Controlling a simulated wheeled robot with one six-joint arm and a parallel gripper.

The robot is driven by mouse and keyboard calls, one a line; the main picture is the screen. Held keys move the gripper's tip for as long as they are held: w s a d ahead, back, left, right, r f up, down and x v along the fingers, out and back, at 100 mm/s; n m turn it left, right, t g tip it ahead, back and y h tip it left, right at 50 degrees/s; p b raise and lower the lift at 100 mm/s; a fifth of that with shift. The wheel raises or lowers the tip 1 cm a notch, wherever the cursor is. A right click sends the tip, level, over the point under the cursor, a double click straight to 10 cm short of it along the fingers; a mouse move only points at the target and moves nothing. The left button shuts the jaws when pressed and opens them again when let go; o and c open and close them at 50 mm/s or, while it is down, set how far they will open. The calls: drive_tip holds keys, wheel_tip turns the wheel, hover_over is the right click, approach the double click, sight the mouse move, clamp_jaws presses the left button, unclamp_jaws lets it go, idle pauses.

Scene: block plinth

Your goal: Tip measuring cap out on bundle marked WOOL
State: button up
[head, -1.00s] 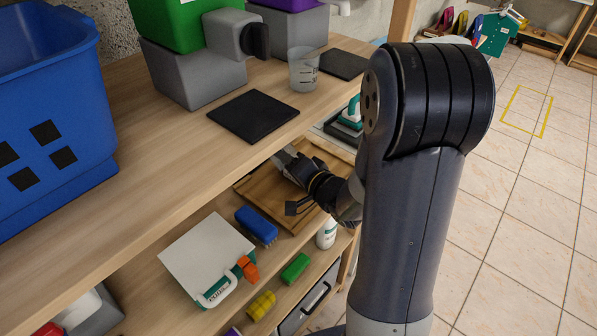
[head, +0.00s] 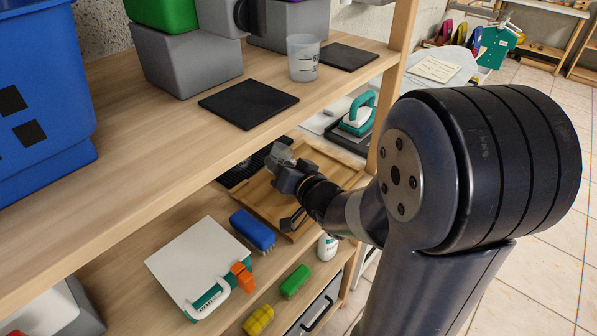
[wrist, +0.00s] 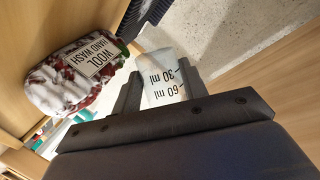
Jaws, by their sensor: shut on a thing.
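My gripper (wrist: 158,82) is shut on a translucent measuring cap (wrist: 165,72) with 30 ml and 60 ml marks. The marks read upside down in the wrist view, and I cannot tell what is inside the cap. The bundle (wrist: 72,82) is a red-and-white patterned roll with a white label reading WOOL HAND WASH. It lies to the left of the cap in the wrist view, apart from it. In the head view my gripper (head: 282,166) is below the upper shelf, over a wooden tray (head: 262,203). The bundle does not show there.
The upper shelf (head: 170,150) overhangs my gripper and carries a blue basket (head: 45,120), grey bins, a black mat (head: 248,103) and another clear cup (head: 303,62). A blue brush (head: 252,230), white-lidded box (head: 195,260) and white bottle (head: 327,247) stand near the tray. A shelf post (head: 393,90) rises at right.

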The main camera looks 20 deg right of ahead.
drive_tip(key=a+n+b, duration=0.1)
drive_tip(key=b, duration=0.2)
drive_tip(key=a+r+n+b, duration=0.1)
drive_tip(key=n+b, duration=0.1)
drive_tip(key=b, duration=0.2)
drive_tip(key=s+a+r+n+h+b, duration=0.1)
drive_tip(key=a+n+b, duration=0.1)
drive_tip(key=b, duration=0.1)
drive_tip(key=shift+s+r+t, duration=0.1)
drive_tip(key=shift+r+t, duration=0.15)
drive_tip(key=shift+t, duration=0.05)
drive_tip(key=shift+h+b, duration=0.3)
drive_tip(key=shift+b, duration=0.1)
drive_tip(key=shift+s+a+r+b, duration=0.15)
drive_tip(key=shift+r+b, duration=0.15)
drive_tip(key=shift+b, duration=0.15)
